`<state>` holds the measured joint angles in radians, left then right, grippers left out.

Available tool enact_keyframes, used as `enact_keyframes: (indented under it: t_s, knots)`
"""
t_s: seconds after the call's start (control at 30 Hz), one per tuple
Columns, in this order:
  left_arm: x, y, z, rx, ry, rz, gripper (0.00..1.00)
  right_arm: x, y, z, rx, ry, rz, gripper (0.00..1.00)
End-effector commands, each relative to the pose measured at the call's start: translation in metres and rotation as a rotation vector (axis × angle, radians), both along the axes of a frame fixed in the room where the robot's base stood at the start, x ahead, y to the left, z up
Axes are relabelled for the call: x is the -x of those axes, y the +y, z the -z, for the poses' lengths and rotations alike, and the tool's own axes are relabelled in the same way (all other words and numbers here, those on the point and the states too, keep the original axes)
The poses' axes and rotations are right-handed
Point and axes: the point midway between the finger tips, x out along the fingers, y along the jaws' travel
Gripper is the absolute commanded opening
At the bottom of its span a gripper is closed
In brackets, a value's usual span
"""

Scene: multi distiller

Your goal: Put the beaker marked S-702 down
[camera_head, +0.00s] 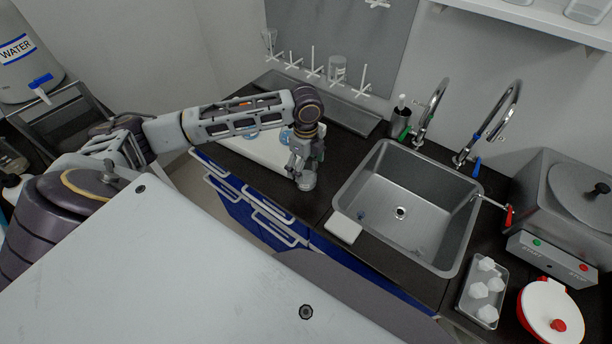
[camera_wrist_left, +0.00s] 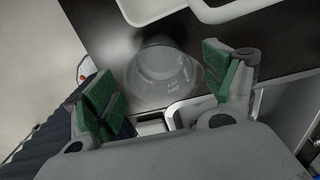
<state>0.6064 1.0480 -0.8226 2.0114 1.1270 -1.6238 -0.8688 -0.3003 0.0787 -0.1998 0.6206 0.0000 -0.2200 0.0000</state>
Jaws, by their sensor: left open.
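A clear glass beaker (camera_wrist_left: 160,75) stands on the dark counter in the left wrist view, between the two green-padded fingers of my left gripper (camera_wrist_left: 163,85). The fingers are apart, with gaps to the glass on both sides. White print shows on the beaker, too small to read for certain. In the head view the beaker (camera_head: 307,181) is just below my left gripper (camera_head: 300,165), near the counter's front edge, left of the sink. My right gripper is not in view.
The steel sink (camera_head: 345,190) with two taps lies right of the beaker. A white block (camera_head: 344,228) sits at the sink's front left corner. A metal tray (camera_head: 468,302) and red-and-white pot (camera_head: 545,300) are at right.

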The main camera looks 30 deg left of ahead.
Motion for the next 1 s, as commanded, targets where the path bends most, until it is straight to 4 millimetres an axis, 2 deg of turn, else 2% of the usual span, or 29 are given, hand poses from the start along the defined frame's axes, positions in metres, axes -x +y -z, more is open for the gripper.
enact_keyframes:
  t_s: [0.4,0.9,0.93,1.0]
  knots:
    - [0.0,0.0,0.041,-0.001,0.001,0.001,0.84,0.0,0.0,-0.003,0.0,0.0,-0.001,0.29]
    - [0.0,0.0,0.043,-0.001,0.001,0.001,0.84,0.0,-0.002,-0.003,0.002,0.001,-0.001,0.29]
    - [0.0,0.0,0.043,-0.001,0.001,0.001,0.83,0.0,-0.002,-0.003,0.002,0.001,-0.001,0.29]
    - [0.0,0.0,0.043,-0.001,0.001,0.001,0.74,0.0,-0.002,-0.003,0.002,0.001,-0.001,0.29]
